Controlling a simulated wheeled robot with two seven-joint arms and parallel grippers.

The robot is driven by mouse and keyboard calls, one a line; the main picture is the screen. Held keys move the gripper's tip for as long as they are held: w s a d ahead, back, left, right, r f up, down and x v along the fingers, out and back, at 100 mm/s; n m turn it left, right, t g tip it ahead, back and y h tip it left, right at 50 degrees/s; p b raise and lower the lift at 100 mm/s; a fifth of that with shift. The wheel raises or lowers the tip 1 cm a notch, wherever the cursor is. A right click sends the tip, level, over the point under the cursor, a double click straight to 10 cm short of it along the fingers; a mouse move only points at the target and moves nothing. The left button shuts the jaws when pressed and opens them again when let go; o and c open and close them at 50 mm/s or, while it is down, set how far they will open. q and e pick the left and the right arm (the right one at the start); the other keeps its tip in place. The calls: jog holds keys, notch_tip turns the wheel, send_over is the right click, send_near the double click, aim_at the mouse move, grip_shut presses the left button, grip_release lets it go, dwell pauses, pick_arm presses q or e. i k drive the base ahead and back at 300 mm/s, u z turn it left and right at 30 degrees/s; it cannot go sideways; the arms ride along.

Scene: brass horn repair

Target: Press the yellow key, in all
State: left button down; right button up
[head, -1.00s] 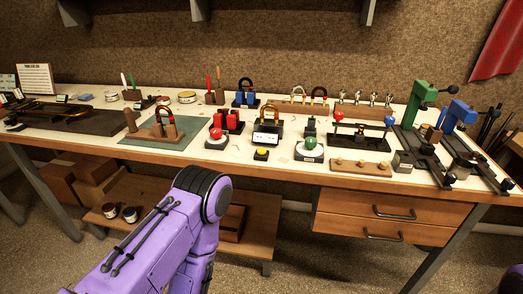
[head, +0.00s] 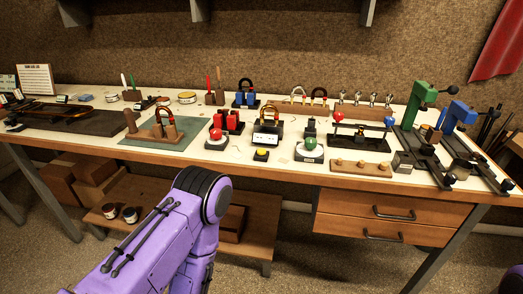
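A small yellow key (head: 261,153) sits on a dark square base near the front edge of the workbench (head: 280,178). It stands just in front of a device with a white face (head: 266,139) and a brass loop on top. Nothing covers or touches the key. My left arm reaches in from the lower left, below the bench front, but its gripper is outside the picture. My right gripper is not in view either; only a dark sliver shows at the lower right corner.
A red ball button (head: 215,133) stands left of the key and a green ball button (head: 310,143) right of it. A wooden strip with pegs (head: 361,166) lies further right. Green and blue clamps (head: 424,97) rise at the right end. Drawers (head: 388,212) hang below.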

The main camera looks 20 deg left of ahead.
aim_at(260, 151)
jog(key=u, duration=0.5)
jog(key=k, duration=0.6)
jog(key=u, duration=0.85)
jog(key=i, duration=0.95)
jog(key=z, duration=0.95)
jog(key=i, duration=0.4)
jog(key=z, duration=0.45)
